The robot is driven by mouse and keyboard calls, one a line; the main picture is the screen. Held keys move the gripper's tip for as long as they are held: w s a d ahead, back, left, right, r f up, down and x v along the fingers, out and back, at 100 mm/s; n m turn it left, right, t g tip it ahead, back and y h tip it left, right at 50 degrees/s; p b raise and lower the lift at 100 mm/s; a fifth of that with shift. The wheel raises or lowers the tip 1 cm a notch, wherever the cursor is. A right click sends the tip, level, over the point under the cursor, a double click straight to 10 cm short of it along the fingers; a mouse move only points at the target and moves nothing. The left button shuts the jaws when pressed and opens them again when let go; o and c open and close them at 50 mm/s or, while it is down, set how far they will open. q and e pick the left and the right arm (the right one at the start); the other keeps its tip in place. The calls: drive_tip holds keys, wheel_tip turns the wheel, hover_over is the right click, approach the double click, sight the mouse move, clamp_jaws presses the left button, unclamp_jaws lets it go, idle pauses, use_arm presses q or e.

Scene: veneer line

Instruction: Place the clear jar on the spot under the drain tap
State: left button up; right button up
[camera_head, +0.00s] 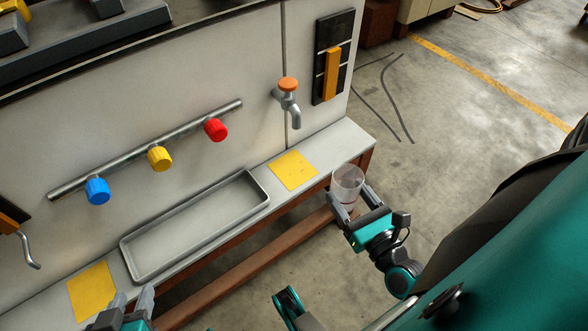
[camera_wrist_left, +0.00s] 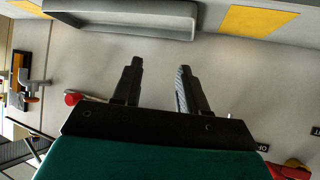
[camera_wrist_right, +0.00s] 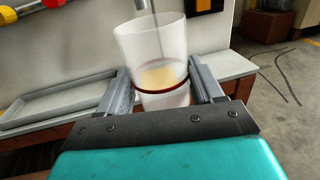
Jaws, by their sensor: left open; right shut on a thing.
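The clear jar (camera_head: 347,183) is shut between the fingers of my right gripper (camera_head: 353,205), beyond the shelf's front edge. In the right wrist view the jar (camera_wrist_right: 150,45) looks upright or slightly tilted, with a dark red band low on it. The drain tap (camera_head: 289,99) has an orange handle and a spout bent down. A yellow square spot (camera_head: 293,170) lies on the shelf below it, left of the jar. My left gripper (camera_head: 132,300) is open and empty near the lower left yellow square; its fingers show apart in the left wrist view (camera_wrist_left: 158,72).
A shallow grey tray (camera_head: 128,262) lies on the shelf (camera_head: 340,140) between two yellow squares, the other being at lower left (camera_head: 92,292). A pipe with blue, yellow and red knobs (camera_head: 158,157) sticks out above the tray. A second spout (camera_head: 28,250) hangs at far left.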

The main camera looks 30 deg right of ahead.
drive_tip(key=shift+s+d+f, duration=0.2)
drive_tip(key=shift+s+f, duration=0.3)
drive_tip(key=shift+f, duration=0.2)
drive_tip(key=w+b, duration=0.1)
drive_tip(key=w, duration=0.5)
drive_tip(key=w+a+f+b, duration=0.1)
drive_tip(key=w, duration=0.5)
drive_tip(key=w+f+b, duration=0.1)
drive_tip(key=w, duration=0.6)
drive_tip(key=shift+w+a+f, duration=0.1)
drive_tip(key=shift+a, duration=0.1)
drive_tip(key=shift+f+b, duration=0.4)
drive_tip(key=shift+f, duration=0.15)
wheel_tip(320, 180, down, 4)
drive_tip(key=shift+r+b, duration=0.25)
drive_tip(key=shift+b, duration=0.7)
drive_tip(key=shift+w+f, duration=0.15)
drive_tip(key=shift+w, duration=0.05)
use_arm(q)
drive_tip(key=f, duration=0.1)
drive_tip(key=w+d+f, duration=0.1)
drive_tip(key=shift+d+f+h, duration=0.3)
drive_tip(key=shift+f+h, duration=0.1)
use_arm(e)
drive_tip(key=o, duration=1.2)
